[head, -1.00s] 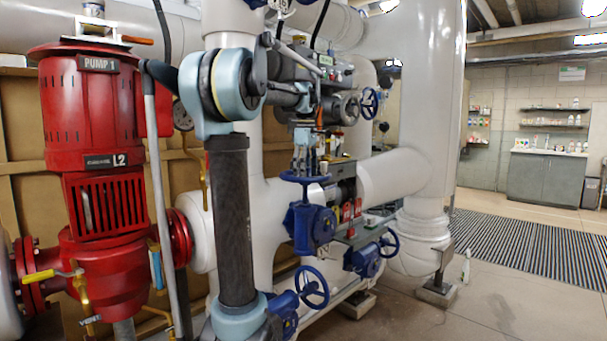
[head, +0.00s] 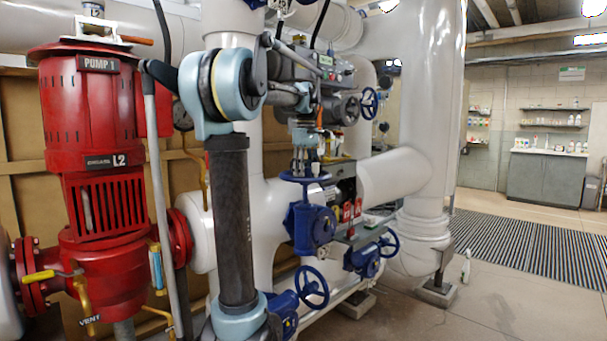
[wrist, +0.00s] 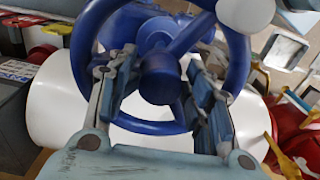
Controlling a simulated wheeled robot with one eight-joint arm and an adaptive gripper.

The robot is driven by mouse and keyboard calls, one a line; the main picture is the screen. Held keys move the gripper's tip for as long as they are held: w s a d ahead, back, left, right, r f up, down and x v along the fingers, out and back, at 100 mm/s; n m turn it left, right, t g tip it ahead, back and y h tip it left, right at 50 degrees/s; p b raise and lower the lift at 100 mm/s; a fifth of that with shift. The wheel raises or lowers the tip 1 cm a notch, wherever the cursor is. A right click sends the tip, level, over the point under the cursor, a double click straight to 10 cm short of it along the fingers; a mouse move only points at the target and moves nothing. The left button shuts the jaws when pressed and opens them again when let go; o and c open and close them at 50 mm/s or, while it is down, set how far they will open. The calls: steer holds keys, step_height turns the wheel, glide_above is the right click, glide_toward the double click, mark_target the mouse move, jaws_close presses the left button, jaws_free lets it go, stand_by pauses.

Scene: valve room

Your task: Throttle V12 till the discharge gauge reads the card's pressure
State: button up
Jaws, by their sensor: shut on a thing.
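A blue handwheel (head: 304,178) lies flat on top of a blue valve body (head: 311,224) in the middle of the head view. My gripper (head: 305,166) points down onto it from above. In the wrist view, the wheel's rim and spokes (wrist: 237,50) fill the top, and my gripper (wrist: 160,90) has its two fingers on either side of the round hub (wrist: 160,77), closed on the wheel. I cannot read a V12 tag. A round gauge (head: 182,116) shows behind my arm, partly hidden, its reading illegible. I cannot make out the pressure card.
Other blue handwheels stand close by: one lower (head: 312,286), one at right (head: 389,244) and one above (head: 370,103). The red pump (head: 95,150) is at left. Thick white pipes (head: 395,175) surround the valve. Open floor (head: 500,305) lies at right.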

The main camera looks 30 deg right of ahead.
steer(key=m, duration=0.4)
steer(key=shift+s+a+f, duration=0.1)
steer(key=shift+f, duration=0.05)
steer(key=m, duration=1.8)
steer(key=shift+c, duration=0.2)
steer(key=m, duration=0.4)
steer(key=shift+m, duration=1.7)
